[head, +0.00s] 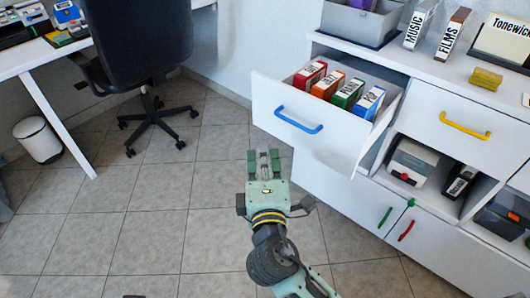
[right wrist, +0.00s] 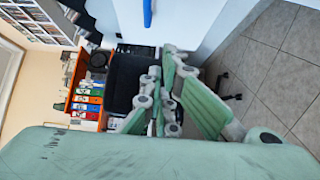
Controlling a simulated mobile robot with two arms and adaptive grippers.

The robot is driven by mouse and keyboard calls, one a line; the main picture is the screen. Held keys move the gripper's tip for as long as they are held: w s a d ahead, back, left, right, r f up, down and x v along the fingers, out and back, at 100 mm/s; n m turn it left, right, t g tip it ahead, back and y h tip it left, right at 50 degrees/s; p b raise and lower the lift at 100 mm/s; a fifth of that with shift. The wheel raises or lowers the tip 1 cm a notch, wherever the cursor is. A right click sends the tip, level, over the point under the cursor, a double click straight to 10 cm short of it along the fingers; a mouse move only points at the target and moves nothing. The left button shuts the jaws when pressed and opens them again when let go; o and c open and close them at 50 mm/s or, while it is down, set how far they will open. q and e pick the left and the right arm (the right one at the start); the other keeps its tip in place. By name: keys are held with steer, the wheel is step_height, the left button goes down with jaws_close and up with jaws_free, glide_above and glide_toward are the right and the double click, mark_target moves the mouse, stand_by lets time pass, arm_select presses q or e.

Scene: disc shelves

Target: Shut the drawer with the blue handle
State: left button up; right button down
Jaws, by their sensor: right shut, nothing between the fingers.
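The white drawer (head: 330,142) with the blue handle (head: 299,121) stands pulled out from the white cabinet at its upper left. Several labelled boxes or binders, red, orange, green and blue, stand in it. The blue handle also shows at the top edge of the right wrist view (right wrist: 148,12). My right gripper (head: 263,158) is shut and empty, to the left of and below the drawer front in the head view, apart from the handle. My left gripper is in neither view.
The cabinet also has a drawer with a yellow handle (head: 465,125), which looks shut, and doors with green (head: 384,217) and red (head: 406,230) handles. A black office chair (head: 140,45) and a white bin (head: 38,140) stand at left. The tiled floor between is clear.

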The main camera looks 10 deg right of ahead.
glide_toward(273, 110)
steer(key=w+a, duration=0.2)
steer(key=a, duration=0.2)
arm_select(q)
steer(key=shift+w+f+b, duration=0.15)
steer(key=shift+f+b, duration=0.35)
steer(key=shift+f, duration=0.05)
arm_select(e)
steer(key=shift+w+d+f, duration=0.1)
steer(key=shift+w+d, duration=0.45)
steer(key=shift+d, duration=0.3)
steer(key=shift+w+d+f, duration=0.1)
steer(key=shift+w+d, duration=0.45)
steer(key=shift+d, duration=0.3)
steer(key=shift+w+d+r, duration=0.1)
